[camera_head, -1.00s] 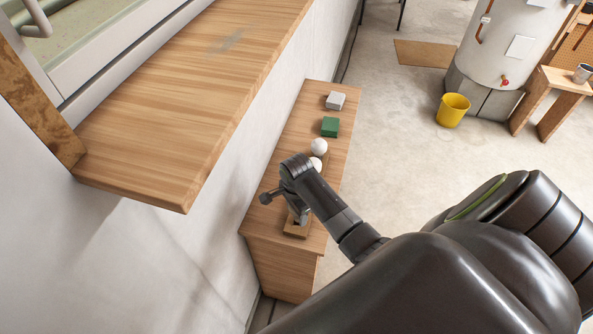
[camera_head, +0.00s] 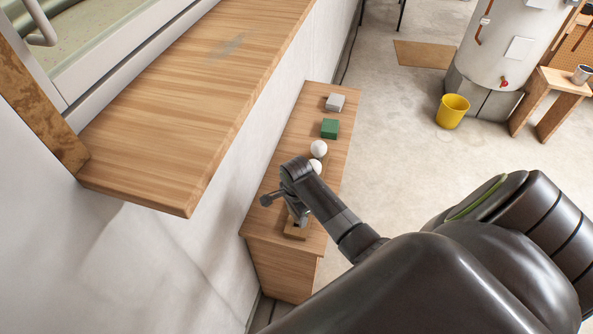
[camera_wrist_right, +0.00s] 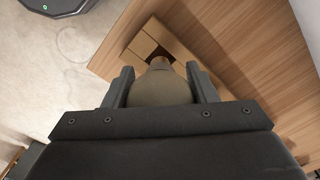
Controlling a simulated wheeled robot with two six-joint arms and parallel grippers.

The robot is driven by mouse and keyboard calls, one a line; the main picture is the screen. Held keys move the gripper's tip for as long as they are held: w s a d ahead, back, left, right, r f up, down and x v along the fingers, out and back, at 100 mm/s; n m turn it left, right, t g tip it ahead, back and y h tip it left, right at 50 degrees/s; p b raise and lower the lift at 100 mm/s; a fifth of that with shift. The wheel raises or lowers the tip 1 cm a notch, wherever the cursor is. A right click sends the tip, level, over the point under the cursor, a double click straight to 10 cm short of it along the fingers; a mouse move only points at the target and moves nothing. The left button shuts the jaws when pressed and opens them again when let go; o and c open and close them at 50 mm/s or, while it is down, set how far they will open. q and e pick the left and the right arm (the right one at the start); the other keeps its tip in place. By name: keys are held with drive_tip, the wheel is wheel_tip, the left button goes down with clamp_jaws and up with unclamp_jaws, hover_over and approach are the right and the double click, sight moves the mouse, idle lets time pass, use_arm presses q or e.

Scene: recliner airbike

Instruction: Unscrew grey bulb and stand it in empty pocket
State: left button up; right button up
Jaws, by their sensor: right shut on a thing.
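My right gripper (camera_head: 298,212) is over the near end of the low wooden bench. In the right wrist view its two fingers (camera_wrist_right: 160,88) are shut on the sides of the grey bulb (camera_wrist_right: 160,91), a dull grey-brown globe. The bulb's narrow neck points away from the wrist, toward a wooden holder (camera_wrist_right: 141,46) with square pockets. I cannot tell whether the bulb touches the holder. In the head view the arm hides the bulb and most of the holder (camera_head: 297,233). Two white bulbs (camera_head: 319,148) show just beyond the gripper. My left gripper is not in view.
A green box (camera_head: 330,128) and a grey box (camera_head: 335,102) sit farther along the bench (camera_head: 308,97). A wooden sill (camera_head: 190,100) overhangs at upper left, beside the wall. A yellow bucket (camera_head: 452,112) stands on the open floor at right.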

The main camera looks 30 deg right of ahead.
sight(296, 218)
drive_tip(key=shift+p, duration=0.45)
drive_tip(key=shift+r, duration=0.1)
idle(0.6)
drive_tip(key=shift+p, duration=0.45)
drive_tip(key=shift+f+b, duration=0.85)
drive_tip(key=shift+f, duration=0.95)
drive_tip(key=o, duration=1)
